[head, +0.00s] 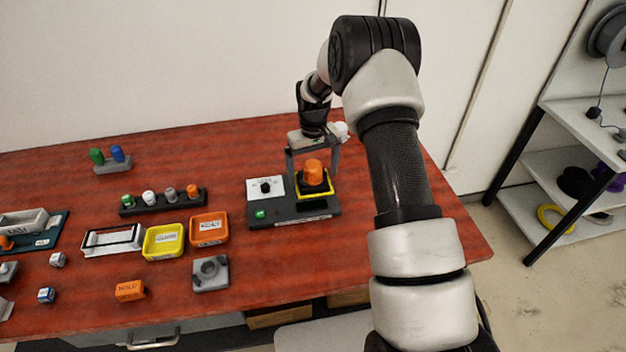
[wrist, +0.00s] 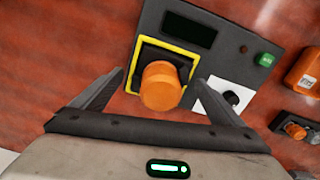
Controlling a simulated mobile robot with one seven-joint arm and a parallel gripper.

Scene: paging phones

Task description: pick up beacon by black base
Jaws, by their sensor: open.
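The beacon has an orange cap (head: 313,171) on a black base (head: 316,187). It stands upright in a yellow-edged square on a dark grey panel (head: 290,221). In the wrist view the orange cap (wrist: 160,87) shows at the centre, with the black base (wrist: 151,55) partly hidden behind it. My gripper (head: 313,165) is open above the panel, with one finger on each side of the beacon. The wrist view also shows the open gripper (wrist: 158,88). I cannot tell whether the fingers touch the base.
The panel carries a white plate with a black knob (head: 265,187) and a green button (head: 260,214). Left of it are an orange tray (head: 209,215), a yellow tray (head: 145,240) and a rack of small beacons (head: 128,211). A grey holder (head: 211,289) lies in front. The table's right end is clear.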

